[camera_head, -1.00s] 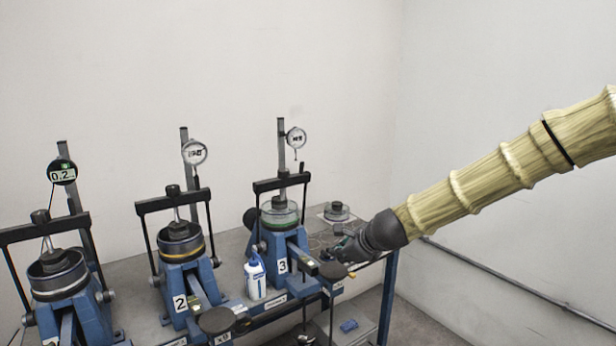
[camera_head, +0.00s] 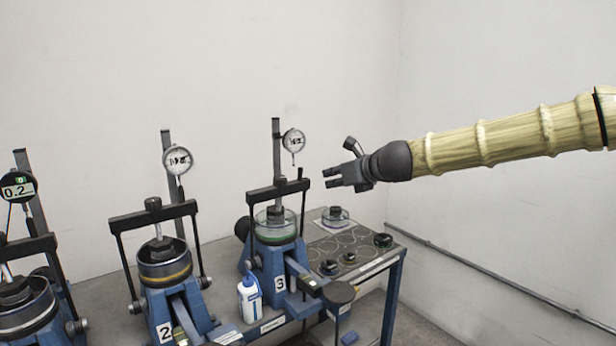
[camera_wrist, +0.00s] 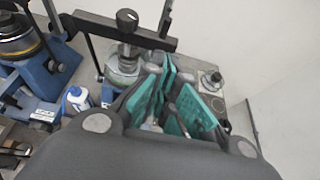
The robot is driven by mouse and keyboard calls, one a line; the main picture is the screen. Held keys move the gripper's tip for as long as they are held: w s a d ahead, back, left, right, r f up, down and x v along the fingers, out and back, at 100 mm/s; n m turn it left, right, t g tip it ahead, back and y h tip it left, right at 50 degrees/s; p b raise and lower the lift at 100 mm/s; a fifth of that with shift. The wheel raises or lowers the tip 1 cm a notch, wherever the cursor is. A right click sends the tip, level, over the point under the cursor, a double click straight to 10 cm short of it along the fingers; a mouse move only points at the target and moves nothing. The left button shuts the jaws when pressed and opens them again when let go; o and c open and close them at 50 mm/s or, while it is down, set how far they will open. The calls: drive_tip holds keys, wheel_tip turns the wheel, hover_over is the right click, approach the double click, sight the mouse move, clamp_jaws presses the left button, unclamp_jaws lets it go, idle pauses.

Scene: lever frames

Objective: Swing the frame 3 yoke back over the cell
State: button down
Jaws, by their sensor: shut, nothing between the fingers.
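Frame 3 (camera_head: 267,262) is blue with a white number plate, right of the other frames. Its black yoke (camera_head: 262,195) stands upright, with its crossbar above the clear-walled cell (camera_head: 262,229). The crossbar (camera_wrist: 95,27) and part of the cell (camera_wrist: 122,78) also show in the wrist view. My gripper (camera_head: 329,178) is shut and empty, in the air to the right of the yoke and apart from it. Its green-padded fingers (camera_wrist: 168,105) hide part of the frame in the wrist view. A dial gauge (camera_head: 293,141) hangs on the post behind the yoke.
Frame 2 (camera_head: 163,300) and another frame (camera_head: 28,312) stand to the left. A white bottle (camera_head: 250,300) stands beside frame 3. Dark weights (camera_head: 383,240) sit on the bench's right end.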

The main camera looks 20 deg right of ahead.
drive_tip(key=shift+w+a+r+p+x, duration=0.1)
drive_tip(key=shift+r+p+x, duration=0.25)
drive_tip(key=shift+x, duration=1.35)
drive_tip(key=shift+w+a+r+p+x, duration=0.2)
drive_tip(key=shift+p+x, duration=0.3)
drive_tip(key=shift+x, duration=1.25)
drive_tip(key=shift+w+d+r+p+x, duration=0.1)
drive_tip(key=shift+r+p+x, duration=0.3)
drive_tip(key=shift+x, duration=1.3)
